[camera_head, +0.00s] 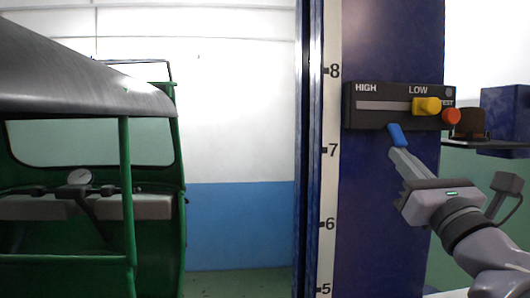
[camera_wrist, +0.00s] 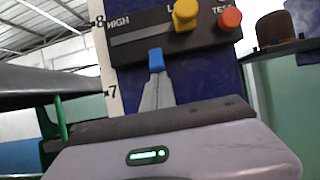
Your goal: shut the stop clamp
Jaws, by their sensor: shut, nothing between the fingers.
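No part that I can make out as the stop clamp shows in either view. The white scale strip (camera_head: 329,185) on the blue post (camera_head: 385,230) is bare from about 5 to 8. My gripper (camera_head: 397,135) is shut and empty, its blue fingertips together just below the dark control panel (camera_head: 372,119). In the wrist view the fingertips (camera_wrist: 156,60) overlap the panel's lower edge (camera_wrist: 125,48); I cannot tell whether they touch it. The panel's yellow slider knob (camera_head: 426,106) sits under LOW, left of an orange TEST button (camera_head: 451,116).
A green rickshaw (camera_head: 125,200) with a dark roof (camera_head: 75,75) stands at the left. At the right, a dark shelf (camera_head: 485,143) holds a brown object (camera_head: 470,124). The space between rickshaw and post is open, with a white and blue wall (camera_head: 240,220) behind.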

